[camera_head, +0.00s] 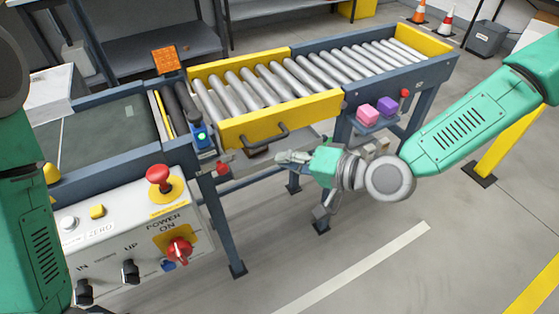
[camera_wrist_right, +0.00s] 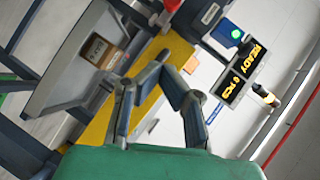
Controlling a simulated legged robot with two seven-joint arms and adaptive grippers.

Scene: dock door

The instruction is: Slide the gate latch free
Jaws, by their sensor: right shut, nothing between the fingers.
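My right gripper (camera_head: 284,157) is shut and empty, just below and in front of the handle, pointing left. In the right wrist view, its fingertips (camera_wrist_right: 166,68) meet in front of a yellow panel (camera_wrist_right: 160,52). My left gripper is out of view; only my left arm shows.
A blue box with a green light (camera_head: 202,136) is at the gate's left end. A control panel (camera_head: 125,240) with a red mushroom button (camera_head: 159,177) stands at the lower left. Pink (camera_head: 367,115) and purple (camera_head: 386,106) blocks sit to the right. The floor in front is clear.

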